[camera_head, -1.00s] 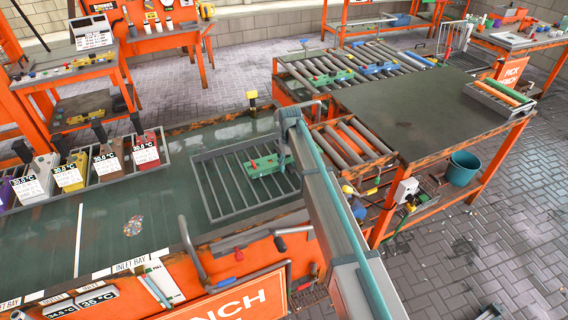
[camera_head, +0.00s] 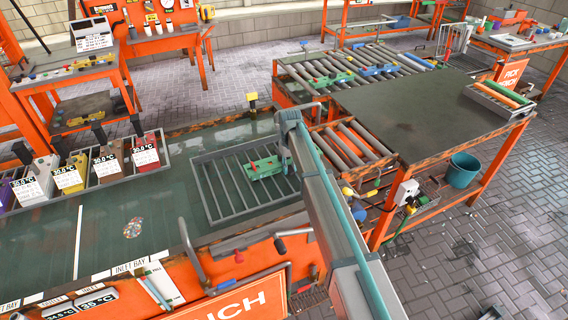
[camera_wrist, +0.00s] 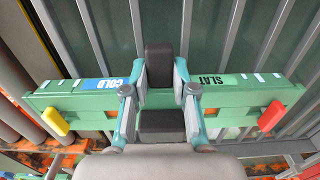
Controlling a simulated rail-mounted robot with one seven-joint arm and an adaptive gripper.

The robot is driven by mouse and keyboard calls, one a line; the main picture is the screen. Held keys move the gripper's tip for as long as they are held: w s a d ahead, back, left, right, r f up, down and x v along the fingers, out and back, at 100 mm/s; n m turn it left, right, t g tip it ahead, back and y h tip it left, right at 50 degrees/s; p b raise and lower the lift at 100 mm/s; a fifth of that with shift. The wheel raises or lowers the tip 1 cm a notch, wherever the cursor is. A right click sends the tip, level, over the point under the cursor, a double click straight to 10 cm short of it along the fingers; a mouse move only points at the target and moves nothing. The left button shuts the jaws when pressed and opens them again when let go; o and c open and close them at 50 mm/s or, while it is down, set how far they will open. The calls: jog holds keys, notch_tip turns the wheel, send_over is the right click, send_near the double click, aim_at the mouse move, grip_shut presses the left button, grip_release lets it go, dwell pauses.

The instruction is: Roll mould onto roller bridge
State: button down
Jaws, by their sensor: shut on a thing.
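The mould (camera_head: 266,167) is a long green bar over the barred metal rack (camera_head: 202,185) on the green bench. In the wrist view the mould (camera_wrist: 75,97) carries the words COLD and SLAT, with a yellow knob at its left end and a red knob at its right end. My gripper (camera_wrist: 160,97) is shut on the middle of the mould, one dark pad on each long side. My arm hides the gripper in the head view. The grey rollers (camera_head: 350,145) beside the rack, right of my arm, appear to be the roller bridge; my arm covers their near edge.
A dark-topped table (camera_head: 420,110) stands right of the rollers, with a tray of coloured bars (camera_head: 497,95) on it. A roller conveyor (camera_head: 350,65) with green and blue moulds lies behind. Hoses hang below the rollers.

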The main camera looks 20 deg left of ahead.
jog(key=shift+w+d+r, duration=0.1)
jog(key=shift+w, duration=0.1)
jog(key=shift+w+d, duration=1.95)
jog(key=shift+w, duration=0.1)
jog(key=shift+d, duration=0.1)
jog(key=shift+w+d, duration=2.05)
jog(key=shift+w+d+f, duration=0.2)
jog(key=shift+w+d, duration=1.9)
jog(key=shift+w, duration=0.05)
